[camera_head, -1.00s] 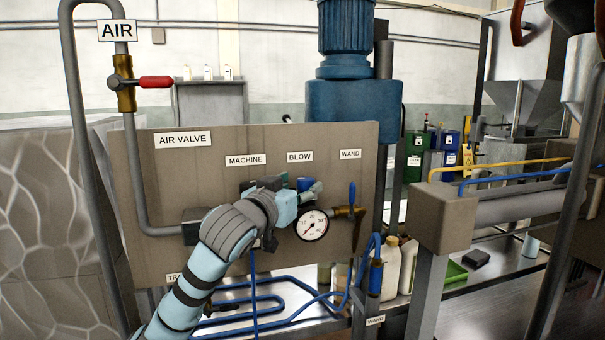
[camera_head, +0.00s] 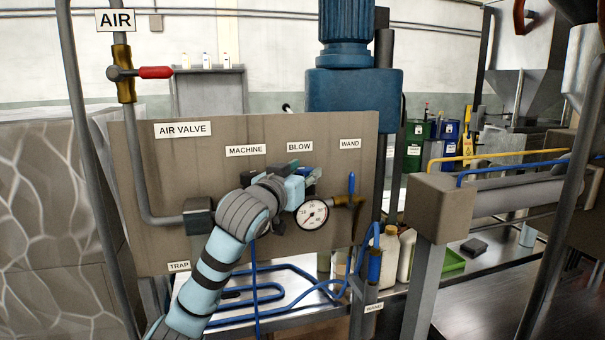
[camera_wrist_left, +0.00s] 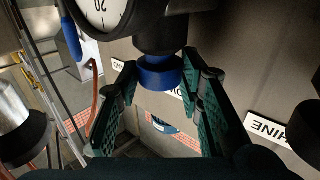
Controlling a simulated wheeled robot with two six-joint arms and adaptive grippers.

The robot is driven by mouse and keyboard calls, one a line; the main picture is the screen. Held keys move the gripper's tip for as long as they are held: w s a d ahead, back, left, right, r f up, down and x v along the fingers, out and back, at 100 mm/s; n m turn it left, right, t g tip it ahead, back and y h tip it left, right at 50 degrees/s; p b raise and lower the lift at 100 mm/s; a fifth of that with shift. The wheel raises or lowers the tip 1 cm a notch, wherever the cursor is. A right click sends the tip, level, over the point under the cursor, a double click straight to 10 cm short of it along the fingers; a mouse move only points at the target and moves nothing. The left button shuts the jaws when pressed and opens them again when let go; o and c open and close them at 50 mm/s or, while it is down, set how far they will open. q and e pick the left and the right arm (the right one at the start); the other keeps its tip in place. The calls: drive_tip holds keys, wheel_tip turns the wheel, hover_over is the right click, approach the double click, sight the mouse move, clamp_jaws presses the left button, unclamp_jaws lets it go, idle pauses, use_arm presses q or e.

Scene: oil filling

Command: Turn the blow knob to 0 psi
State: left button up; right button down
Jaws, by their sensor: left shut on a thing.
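The blow knob (camera_wrist_left: 158,76) is blue and sits under a black regulator body in the left wrist view. My left gripper (camera_wrist_left: 160,66) has its green-padded fingers on either side of it and is shut on it. In the head view my left gripper (camera_head: 302,182) is at the panel, just below the BLOW label (camera_head: 300,146), and largely hides the knob. A round white pressure gauge (camera_head: 312,213) is just below the gripper. It also shows at the top of the left wrist view (camera_wrist_left: 103,12). Its needle is too small to read surely. My right gripper is not in view.
The brown AIR VALVE panel (camera_head: 165,190) carries MACHINE, BLOW and WAND labels. A brass fitting with a blue-handled valve (camera_head: 351,186) is right of the gauge. Blue hoses (camera_head: 290,270) run below. A red-handled valve (camera_head: 155,72) is at upper left.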

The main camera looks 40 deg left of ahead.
use_arm(q)
drive_tip(key=shift+w+d+r+n+g+y+p, duration=0.1)
drive_tip(key=shift+d+n+g+y+p, duration=0.1)
drive_tip(key=shift+n+g+y+p, duration=0.6)
drive_tip(key=shift+w+d+r+n+g+y+p, duration=0.15)
drive_tip(key=shift+n+g+y+p, duration=0.15)
drive_tip(key=shift+n+y+p, duration=0.85)
drive_tip(key=y, duration=0.1)
drive_tip(key=n+g+y+p, duration=0.1)
drive_tip(key=y, duration=0.1)
drive_tip(key=shift+f+g, duration=0.2)
drive_tip(key=shift+g, duration=0.1)
drive_tip(key=n+g+y, duration=0.2)
drive_tip(key=shift+w+d+f+n+g+y, duration=0.15)
drive_tip(key=shift+n+g+y, duration=0.1)
drive_tip(key=shift+g, duration=0.15)
drive_tip(key=shift+n+g+y+b, duration=0.55)
drive_tip(key=shift+n+g+y, duration=0.55)
drive_tip(key=shift+n+g, duration=0.65)
drive_tip(key=shift+g, duration=0.45)
drive_tip(key=o, duration=1.2)
drive_tip(key=shift+c, duration=0.2)
drive_tip(key=v, duration=1.2)
